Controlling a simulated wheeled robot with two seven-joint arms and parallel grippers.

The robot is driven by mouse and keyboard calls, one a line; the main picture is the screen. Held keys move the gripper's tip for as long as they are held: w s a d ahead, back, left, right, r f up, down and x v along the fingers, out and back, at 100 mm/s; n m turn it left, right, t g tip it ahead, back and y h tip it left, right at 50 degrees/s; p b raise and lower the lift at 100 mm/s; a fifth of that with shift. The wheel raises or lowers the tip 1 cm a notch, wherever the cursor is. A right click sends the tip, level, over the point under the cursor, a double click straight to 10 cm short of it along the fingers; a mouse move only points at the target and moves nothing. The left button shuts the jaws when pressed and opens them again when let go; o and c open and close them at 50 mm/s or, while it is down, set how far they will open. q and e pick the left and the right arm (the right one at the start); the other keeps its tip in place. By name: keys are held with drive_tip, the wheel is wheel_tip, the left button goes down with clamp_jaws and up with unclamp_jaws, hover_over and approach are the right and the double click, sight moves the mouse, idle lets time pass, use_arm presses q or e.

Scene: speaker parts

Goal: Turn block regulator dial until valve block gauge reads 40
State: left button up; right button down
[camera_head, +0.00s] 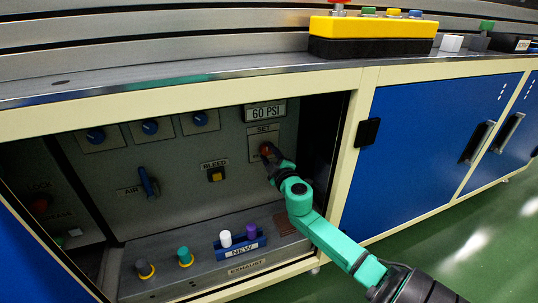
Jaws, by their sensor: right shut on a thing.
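Inside the open cabinet, a grey panel carries a small white display (265,114) that reads "60 PSI". Below it is a plate marked "SET" (264,130) with a small red-orange dial (265,149) on it. My right gripper (268,154) reaches in from the lower right and is shut on this dial, covering much of it. The dial's pointer or marks cannot be made out. My left gripper is not in view.
Three blue round knobs (150,127), a blue "AIR" lever (148,182) and a yellow "BLEED" button (216,175) are on the panel. Coloured caps (225,239) stand on the ledge below. The cabinet's right post (347,170) is close beside my arm.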

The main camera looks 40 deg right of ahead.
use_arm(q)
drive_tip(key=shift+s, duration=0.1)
use_arm(e)
drive_tip(key=shift+n, duration=1.4)
drive_tip(key=n, duration=0.3)
drive_tip(key=shift+n+p, duration=0.35)
drive_tip(key=shift+n, duration=0.05)
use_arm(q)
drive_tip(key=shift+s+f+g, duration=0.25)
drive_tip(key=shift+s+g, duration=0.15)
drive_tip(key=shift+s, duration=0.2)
use_arm(e)
drive_tip(key=shift+n, duration=0.9)
drive_tip(key=shift+c, duration=1.9)
unclamp_jaws()
